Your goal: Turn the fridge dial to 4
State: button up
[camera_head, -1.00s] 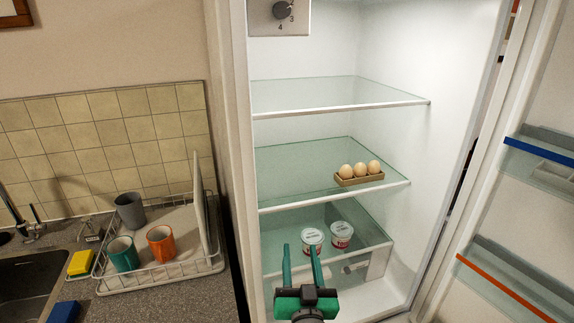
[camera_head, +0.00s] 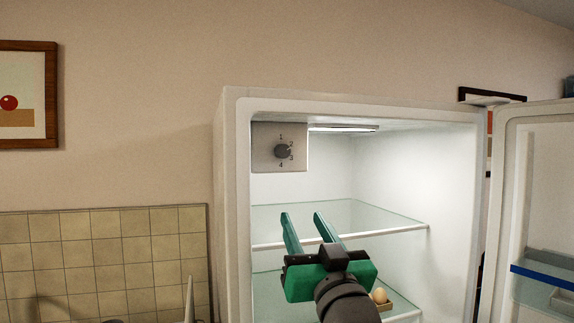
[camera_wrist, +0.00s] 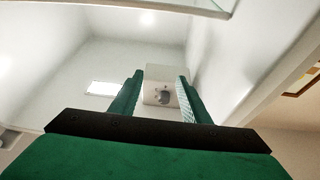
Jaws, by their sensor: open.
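The fridge dial (camera_head: 283,151) is a dark round knob on a pale panel (camera_head: 263,135) at the upper left inside the open fridge. The numbers 1 to 4 stand around it, with 4 at the bottom. Its pointer seems to face the upper right, near 2, but it is too small to be sure. My gripper (camera_head: 303,216) is open and empty, below the dial and slightly right of it in the head view, apart from it. In the wrist view the dial (camera_wrist: 164,97) shows between the fingers of my gripper (camera_wrist: 160,75), at some distance.
The fridge door (camera_head: 540,200) stands open at the right. A glass shelf (camera_head: 375,222) lies around gripper height, with an egg (camera_head: 380,296) on a lower shelf. A lit lamp (camera_head: 343,128) is on the fridge ceiling. The fridge's left wall edge (camera_head: 232,200) is close to the dial panel.

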jog(key=n+y, duration=0.1)
jog(key=y, duration=0.1)
send_near(284, 154)
jog(key=x, duration=0.8)
jog(key=shift+w+r, duration=0.1)
jog(key=shift+h, duration=0.4)
jog(key=c, duration=1)
